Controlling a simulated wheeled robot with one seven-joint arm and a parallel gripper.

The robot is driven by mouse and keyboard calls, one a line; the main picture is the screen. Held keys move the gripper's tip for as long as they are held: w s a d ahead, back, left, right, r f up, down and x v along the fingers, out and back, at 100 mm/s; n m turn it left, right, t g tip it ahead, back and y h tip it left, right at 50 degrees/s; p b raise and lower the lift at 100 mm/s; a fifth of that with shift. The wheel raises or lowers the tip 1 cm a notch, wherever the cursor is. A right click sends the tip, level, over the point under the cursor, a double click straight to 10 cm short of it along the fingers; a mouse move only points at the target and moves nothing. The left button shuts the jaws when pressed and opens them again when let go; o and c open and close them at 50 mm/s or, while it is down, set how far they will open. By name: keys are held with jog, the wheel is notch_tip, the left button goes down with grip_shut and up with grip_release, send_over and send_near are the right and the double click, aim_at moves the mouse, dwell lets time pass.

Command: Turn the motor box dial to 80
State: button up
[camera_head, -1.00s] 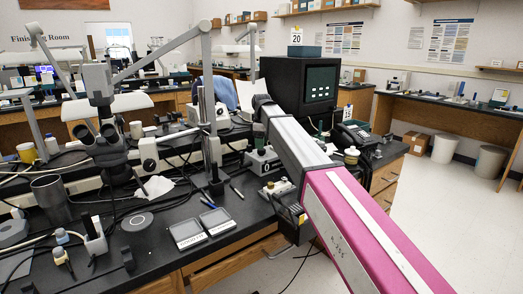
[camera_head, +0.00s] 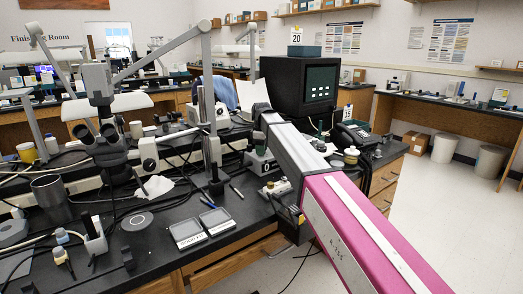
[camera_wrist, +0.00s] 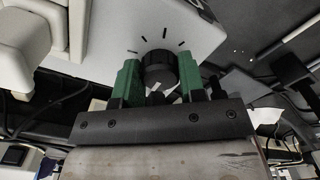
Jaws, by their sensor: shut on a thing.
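The dial (camera_wrist: 159,70) is a round black ribbed knob on a pale panel of the motor box (camera_wrist: 190,22), seen in the wrist view. Short dark tick marks fan around the knob's upper side; I cannot read any numbers. My gripper (camera_wrist: 160,75) has green fingers, one on each side of the knob, and is shut on it. A small pale mark shows at the knob's lower right edge, partly hidden between the fingers. In the head view my pink and grey arm reaches over the bench, and the gripper itself is hidden behind it.
The black bench (camera_head: 150,245) is crowded. A microscope (camera_head: 105,120) and a metal cup (camera_head: 50,192) stand at left. Two small flat trays (camera_head: 202,228) lie near the front edge.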

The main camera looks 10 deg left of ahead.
jog(key=m, duration=0.3)
jog(key=shift+m, duration=0.4)
jog(key=m, duration=0.4)
jog(key=shift+m, duration=0.3)
jog(key=m, duration=0.3)
jog(key=shift+m, duration=2.1)
jog(key=o, duration=0.9)
jog(key=shift+r, duration=0.15)
